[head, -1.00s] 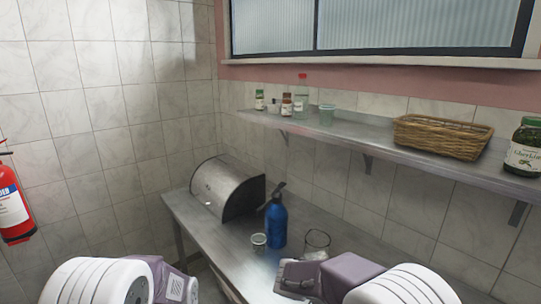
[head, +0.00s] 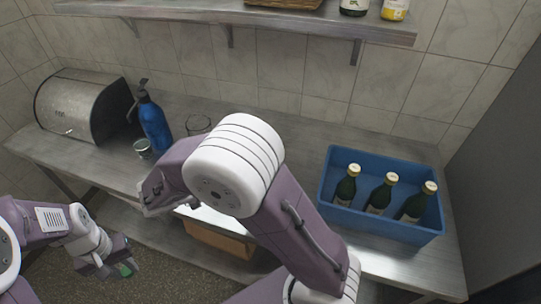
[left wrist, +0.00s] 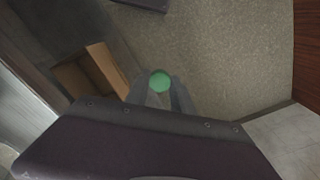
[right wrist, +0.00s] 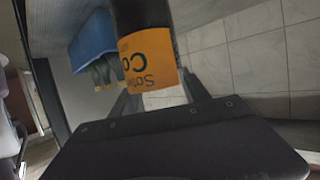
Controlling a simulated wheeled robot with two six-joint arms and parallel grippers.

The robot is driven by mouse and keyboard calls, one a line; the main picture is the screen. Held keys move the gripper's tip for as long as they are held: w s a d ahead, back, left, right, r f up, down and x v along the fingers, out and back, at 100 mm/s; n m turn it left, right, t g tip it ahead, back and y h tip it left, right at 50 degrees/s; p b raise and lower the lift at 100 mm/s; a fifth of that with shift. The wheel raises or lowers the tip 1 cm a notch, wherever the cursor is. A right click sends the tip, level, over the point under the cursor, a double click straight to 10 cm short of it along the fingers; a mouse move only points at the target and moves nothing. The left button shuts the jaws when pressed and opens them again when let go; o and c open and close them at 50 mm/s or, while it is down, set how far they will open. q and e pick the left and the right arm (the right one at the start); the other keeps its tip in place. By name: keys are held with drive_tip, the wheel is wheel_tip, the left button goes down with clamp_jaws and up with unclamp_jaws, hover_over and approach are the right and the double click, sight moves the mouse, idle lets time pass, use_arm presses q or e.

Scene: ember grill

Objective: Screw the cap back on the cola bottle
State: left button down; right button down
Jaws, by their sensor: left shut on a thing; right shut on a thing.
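A small green cap (head: 126,270) is between the fingertips of my left gripper (head: 112,268), low at the left and in front of the counter in the head view. The cap (left wrist: 160,81) also shows as a round green disc in the left wrist view, with the left gripper (left wrist: 160,92) shut on it. In the right wrist view a dark bottle (right wrist: 144,18) with an orange label lettered "Co" is held in my right gripper (right wrist: 165,98). The bottle's top is out of that frame. In the head view my right arm hides the bottle. Cap and bottle are apart.
A blue crate (head: 385,226) with several green bottles stands at the counter's right. A blue spray bottle (head: 154,125), a small tin (head: 144,149), a glass (head: 198,124) and a metal bread box (head: 68,108) are at the left. A cardboard box (head: 218,240) is below the counter.

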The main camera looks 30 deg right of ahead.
drive_tip(key=a+f+n+t+y, duration=0.1)
drive_tip(key=a+f+n+t, duration=0.2)
drive_tip(key=a, duration=0.5)
drive_tip(key=a+f+n+t+y, duration=0.1)
drive_tip(key=a+f+n+t, duration=0.2)
drive_tip(key=a+f, duration=0.3)
drive_tip(key=a+t, duration=0.1)
drive_tip(key=a, duration=0.2)
drive_tip(key=shift+w+a+y, duration=0.2)
drive_tip(key=shift+y, duration=0.1)
drive_tip(key=shift+f, duration=0.1)
use_arm(q)
drive_tip(key=w+d+r+m, duration=0.3)
drive_tip(key=d+r+m, duration=0.3)
drive_tip(key=d+r, duration=0.7)
drive_tip(key=s+d+r+m, duration=0.2)
drive_tip(key=s+d+r, duration=0.1)
drive_tip(key=r, duration=0.4)
drive_tip(key=s+d+r+m, duration=0.2)
drive_tip(key=s+d+r, duration=0.1)
drive_tip(key=r, duration=0.4)
drive_tip(key=shift+s+d+r+m, duration=0.25)
drive_tip(key=shift+d+m, duration=0.15)
drive_tip(key=shift+d, duration=0.35)
drive_tip(key=shift+f, duration=0.1)
drive_tip(key=shift+f, duration=1.95)
